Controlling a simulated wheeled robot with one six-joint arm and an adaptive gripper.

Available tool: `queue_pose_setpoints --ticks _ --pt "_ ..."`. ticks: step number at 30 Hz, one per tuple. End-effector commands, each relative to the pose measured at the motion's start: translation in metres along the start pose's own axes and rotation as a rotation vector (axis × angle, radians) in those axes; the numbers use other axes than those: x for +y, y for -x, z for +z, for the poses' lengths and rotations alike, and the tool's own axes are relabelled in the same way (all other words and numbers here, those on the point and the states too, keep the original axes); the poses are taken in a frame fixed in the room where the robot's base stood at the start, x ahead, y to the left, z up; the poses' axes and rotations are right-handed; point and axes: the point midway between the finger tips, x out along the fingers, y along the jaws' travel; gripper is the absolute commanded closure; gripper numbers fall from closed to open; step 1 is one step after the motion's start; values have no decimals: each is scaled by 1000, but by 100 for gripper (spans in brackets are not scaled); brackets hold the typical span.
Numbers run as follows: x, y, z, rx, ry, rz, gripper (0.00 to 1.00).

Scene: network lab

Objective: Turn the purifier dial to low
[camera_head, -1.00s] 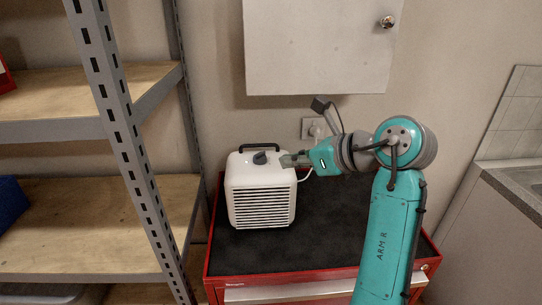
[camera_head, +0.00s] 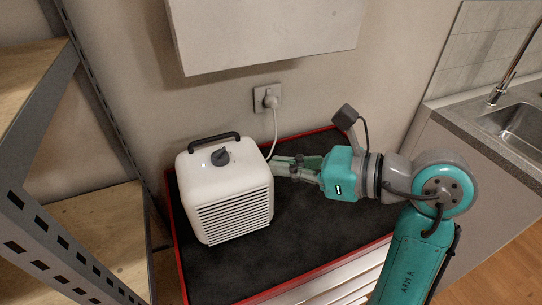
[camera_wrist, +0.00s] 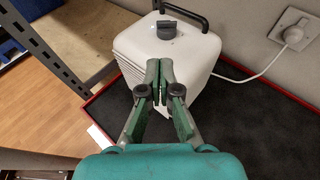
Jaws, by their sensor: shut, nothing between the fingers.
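The purifier (camera_head: 225,188) is a white box with a louvred front and a black carry handle (camera_head: 214,139), standing on the dark mat of a red cabinet. Its dark dial (camera_head: 220,157) is on the top face, and it also shows in the wrist view (camera_wrist: 167,29). My gripper (camera_head: 274,166) is to the right of the purifier, below the level of the dial and apart from it. In the wrist view my gripper (camera_wrist: 159,66) has its fingertips together, in front of the purifier's side (camera_wrist: 195,60). Nothing is held. The dial's markings are too small to read.
A white cord runs from the purifier to a wall socket (camera_head: 267,97). A wall cabinet (camera_head: 262,30) hangs above. Metal shelving (camera_head: 50,215) stands at the left, a sink (camera_head: 520,125) at the right. The black cabinet top (camera_head: 300,222) is clear in front of my arm.

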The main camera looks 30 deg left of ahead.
Motion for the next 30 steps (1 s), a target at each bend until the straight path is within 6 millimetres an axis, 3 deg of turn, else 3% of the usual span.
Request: queue_pose_setpoints --ticks 9,16,22,30 --pt "1 -61 0 1 0 5 100" --pt "1 -97 6 1 1 4 100" --pt "0 -113 11 1 1 3 100" --pt "0 -116 12 1 1 0 100"
